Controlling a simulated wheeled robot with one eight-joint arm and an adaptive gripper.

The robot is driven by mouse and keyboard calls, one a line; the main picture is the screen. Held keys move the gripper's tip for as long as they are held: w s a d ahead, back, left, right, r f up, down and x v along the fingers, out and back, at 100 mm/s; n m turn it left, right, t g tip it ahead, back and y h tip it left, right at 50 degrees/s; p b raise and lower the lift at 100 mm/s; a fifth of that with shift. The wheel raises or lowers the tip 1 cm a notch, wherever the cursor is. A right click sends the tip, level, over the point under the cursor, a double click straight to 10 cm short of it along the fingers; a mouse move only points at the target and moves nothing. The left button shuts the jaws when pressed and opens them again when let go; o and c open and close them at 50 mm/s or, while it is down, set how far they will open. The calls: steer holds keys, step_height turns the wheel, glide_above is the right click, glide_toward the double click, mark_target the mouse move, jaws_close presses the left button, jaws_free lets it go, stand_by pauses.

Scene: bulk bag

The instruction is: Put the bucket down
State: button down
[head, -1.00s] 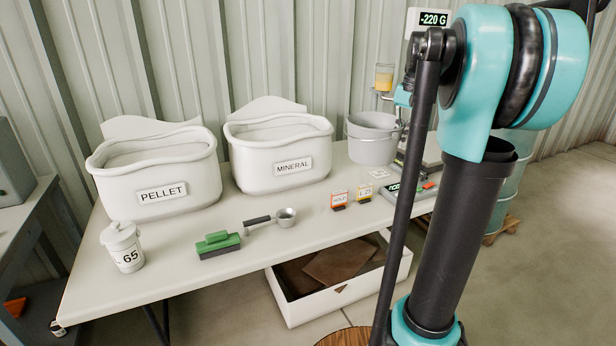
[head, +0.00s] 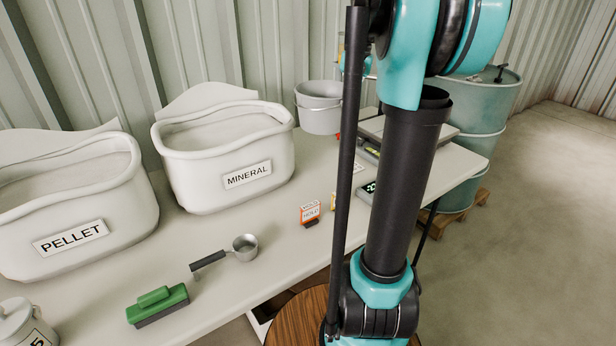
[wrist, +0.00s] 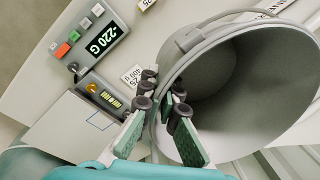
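The grey bucket (head: 319,108) stands upright at the back of the table, left of the scale, and looks to rest on the tabletop. In the wrist view its open mouth and inner wall (wrist: 225,75) fill the right side, and it looks empty. My gripper (wrist: 161,124) is at the bucket's rim, one green-padded finger outside and one inside. A gap shows between the pads and the rim, so it looks open around the wall. In the head view my arm mostly hides the gripper.
The scale (head: 392,130) is beside the bucket; its display (wrist: 101,42) reads -220 G. The MINERAL bin (head: 225,150), PELLET bin (head: 75,205), scoop (head: 243,248), green brush (head: 158,304) and HOLD card (head: 310,213) share the table (head: 270,265). A drum (head: 478,125) stands beyond.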

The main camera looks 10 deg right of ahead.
step_height(320, 180, down, 26)
steer(key=shift+r, duration=0.1)
stand_by(0.4)
steer(key=c, duration=1.7)
jaws_free()
